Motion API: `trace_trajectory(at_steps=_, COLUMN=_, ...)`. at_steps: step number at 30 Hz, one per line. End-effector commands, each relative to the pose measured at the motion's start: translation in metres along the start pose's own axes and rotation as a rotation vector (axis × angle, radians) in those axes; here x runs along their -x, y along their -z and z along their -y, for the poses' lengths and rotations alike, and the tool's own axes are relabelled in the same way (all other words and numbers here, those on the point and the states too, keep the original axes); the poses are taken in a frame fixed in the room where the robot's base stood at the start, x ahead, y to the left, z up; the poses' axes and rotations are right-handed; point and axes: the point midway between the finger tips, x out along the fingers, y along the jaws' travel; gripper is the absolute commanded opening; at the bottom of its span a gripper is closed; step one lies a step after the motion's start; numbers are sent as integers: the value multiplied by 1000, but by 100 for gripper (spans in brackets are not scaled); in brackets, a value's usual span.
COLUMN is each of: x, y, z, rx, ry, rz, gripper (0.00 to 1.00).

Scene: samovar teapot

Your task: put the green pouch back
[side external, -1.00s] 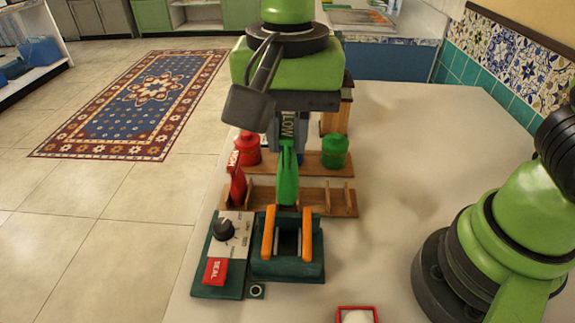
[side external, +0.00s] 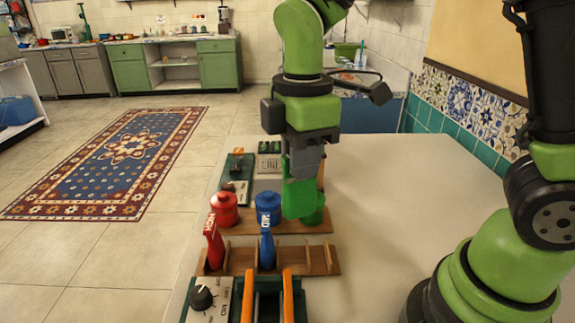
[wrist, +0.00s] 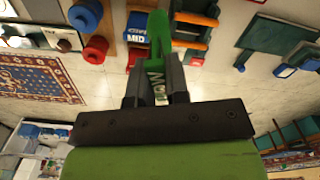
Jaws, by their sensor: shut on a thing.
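My gripper (side external: 303,165) is shut on the green pouch (side external: 300,198) and holds it hanging upright by its top. The wrist view also shows the pouch (wrist: 157,38) between my fingers (wrist: 155,90), with its white label at the jaws. In the side view the pouch appears above and behind the right part of the wooden rack (side external: 322,262). The red pouch (side external: 214,248) and the blue pouch (side external: 267,248) stand in the rack's left and middle parts. The right part looks empty. The green canister (side external: 318,216) is partly hidden by the pouch.
A red canister (side external: 223,209) and a blue canister (side external: 268,205) stand behind the rack. The sealer's orange bars (side external: 288,296) and a dial panel (side external: 203,300) are in front of it. The table (side external: 385,215) to the right is clear.

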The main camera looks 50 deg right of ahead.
Motion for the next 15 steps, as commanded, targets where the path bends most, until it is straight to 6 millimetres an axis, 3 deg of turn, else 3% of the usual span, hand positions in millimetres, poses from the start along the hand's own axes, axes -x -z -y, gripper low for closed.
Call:
trace_trajectory(at_steps=9, x=0, y=-29, z=-14, rx=667, ry=0, rz=0, gripper=0)
trace_trajectory(at_steps=15, x=0, y=-44, z=-19, rx=1023, ry=0, rz=0, gripper=0)
